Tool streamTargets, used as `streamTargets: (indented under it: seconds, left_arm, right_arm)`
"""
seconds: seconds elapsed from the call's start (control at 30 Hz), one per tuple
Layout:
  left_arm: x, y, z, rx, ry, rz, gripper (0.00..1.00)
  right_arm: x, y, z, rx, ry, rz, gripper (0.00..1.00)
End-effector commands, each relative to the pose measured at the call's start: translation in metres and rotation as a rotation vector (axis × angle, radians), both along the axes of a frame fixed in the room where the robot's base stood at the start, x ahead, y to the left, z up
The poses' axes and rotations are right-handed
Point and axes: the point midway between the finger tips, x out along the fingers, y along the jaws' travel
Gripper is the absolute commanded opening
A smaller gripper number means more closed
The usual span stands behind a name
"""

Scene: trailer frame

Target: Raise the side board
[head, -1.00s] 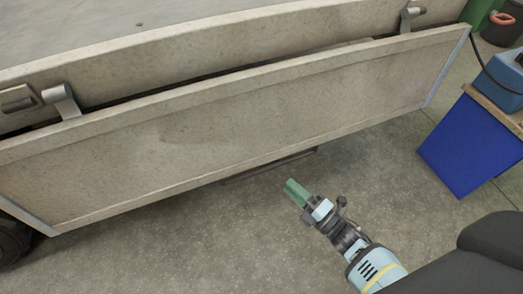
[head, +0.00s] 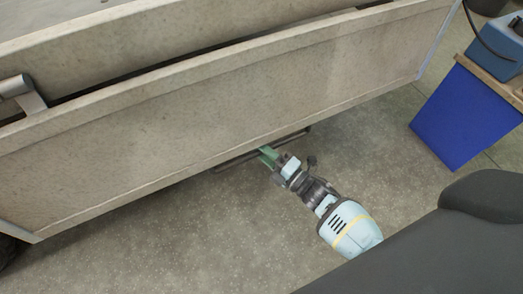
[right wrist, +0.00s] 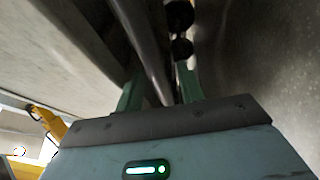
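The side board (head: 210,110) of the trailer is a long, stained beige panel. It hangs folded down on the trailer's flank, with a dark gap between its top edge and the trailer bed. My left gripper is not in view.
A latch (head: 22,94) sits on the trailer at the left. A blue bin (head: 465,115) with a wooden top and a blue box (head: 493,54) stand at the right. The concrete floor (head: 150,240) in front of the board is clear.

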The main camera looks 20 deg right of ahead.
Motion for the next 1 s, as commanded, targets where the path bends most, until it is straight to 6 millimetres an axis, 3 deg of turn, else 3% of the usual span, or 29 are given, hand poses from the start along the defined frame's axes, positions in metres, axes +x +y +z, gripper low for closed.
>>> streamTargets:
  seconds: [0.37,0.67,1.0]
  left_arm:
    - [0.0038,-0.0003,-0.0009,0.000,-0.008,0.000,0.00]
    - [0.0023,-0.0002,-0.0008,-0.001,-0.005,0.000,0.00]
    - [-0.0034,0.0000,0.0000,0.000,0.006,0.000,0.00]
  right_arm:
    - [0.0068,0.0031,0.0013,0.000,0.000,0.000,0.38]
    - [0.0066,0.0029,0.0012,0.000,0.000,0.000,0.01]
    - [0.0053,0.0028,0.0012,0.000,0.003,0.000,0.00]
